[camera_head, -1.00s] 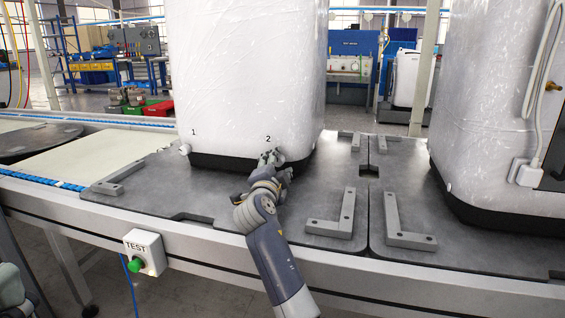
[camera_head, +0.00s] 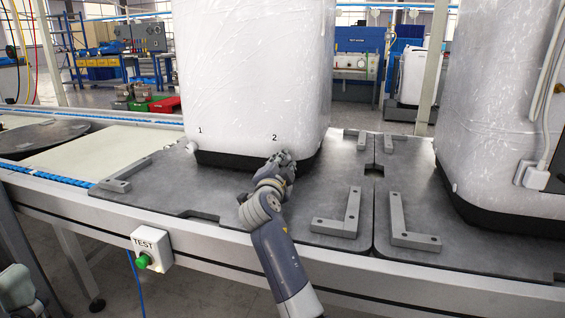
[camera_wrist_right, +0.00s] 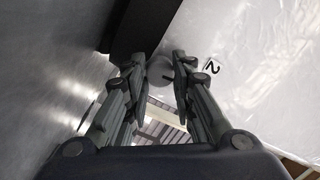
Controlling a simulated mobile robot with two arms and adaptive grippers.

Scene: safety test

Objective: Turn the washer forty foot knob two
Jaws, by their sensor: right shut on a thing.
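A white, film-wrapped washer (camera_head: 250,75) with a black base stands on the grey plate. Its lower edge carries the labels 1 and 2. A white knob (camera_head: 192,147) sticks out below label 1. My right gripper (camera_head: 281,160) is at the corner below label 2 and hides the knob there in the head view.
A second wrapped washer (camera_head: 498,90) with a hose and plug stands at the right. Grey L-shaped brackets (camera_head: 340,215) rise from the plate. A TEST box (camera_head: 152,248) with a green button is on the conveyor's front rail.

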